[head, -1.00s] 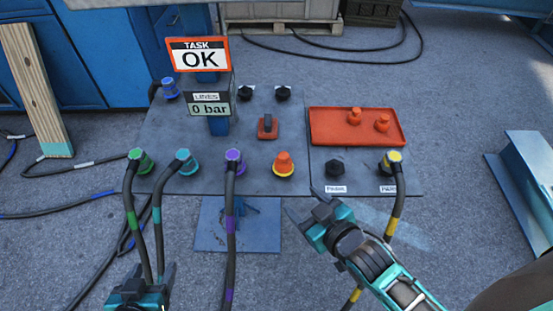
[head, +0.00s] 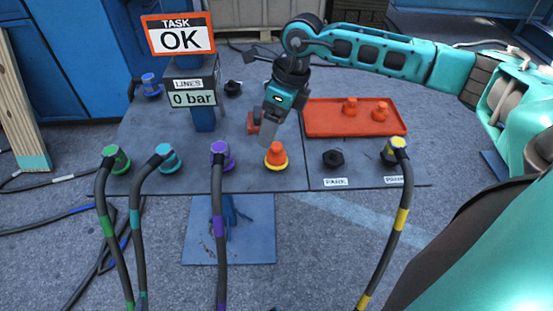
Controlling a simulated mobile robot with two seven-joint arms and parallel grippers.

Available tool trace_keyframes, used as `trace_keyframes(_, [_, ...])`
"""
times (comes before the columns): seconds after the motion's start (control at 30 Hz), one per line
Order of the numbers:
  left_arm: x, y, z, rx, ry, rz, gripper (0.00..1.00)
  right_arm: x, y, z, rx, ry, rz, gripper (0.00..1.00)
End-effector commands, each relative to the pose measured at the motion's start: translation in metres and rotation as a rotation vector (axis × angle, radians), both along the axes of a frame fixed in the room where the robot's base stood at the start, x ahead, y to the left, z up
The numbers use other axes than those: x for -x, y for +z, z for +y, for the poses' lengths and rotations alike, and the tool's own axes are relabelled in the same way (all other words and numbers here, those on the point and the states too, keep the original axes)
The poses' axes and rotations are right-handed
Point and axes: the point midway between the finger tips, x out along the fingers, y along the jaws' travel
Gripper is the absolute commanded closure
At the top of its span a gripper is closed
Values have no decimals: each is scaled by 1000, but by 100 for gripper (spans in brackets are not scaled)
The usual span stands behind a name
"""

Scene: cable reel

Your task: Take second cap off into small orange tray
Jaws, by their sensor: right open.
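An orange cap (head: 276,150) sits upright on a yellow-ringed port in the front row of the grey panel (head: 230,178). My right gripper (head: 268,135) points down just behind and above this cap, with its fingers near the cap's top; I cannot tell whether they touch it. It is open and holds nothing that I can see. The small orange tray (head: 325,127) lies on the panel to the right. Two orange caps, one (head: 350,106) left and one (head: 380,111) right, stand in it. My left gripper is out of view.
Hoses with green (head: 117,160), teal (head: 168,158) and purple (head: 222,155) ends stand left of the cap. A yellow-banded hose (head: 397,150) and a black parking port (head: 333,158) are to the right.

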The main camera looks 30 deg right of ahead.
Motion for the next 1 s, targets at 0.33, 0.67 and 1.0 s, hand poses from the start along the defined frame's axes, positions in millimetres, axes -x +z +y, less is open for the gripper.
trace_keyframes(0.33, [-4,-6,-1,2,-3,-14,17,-10,-26,-40,157,-24,-13,18])
trace_keyframes(0.67, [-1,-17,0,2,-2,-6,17,-16,-67,-35,153,-25,-16,18])
trace_keyframes(1.0, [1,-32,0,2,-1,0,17,-28,-109,-27,152,-25,-15,18])
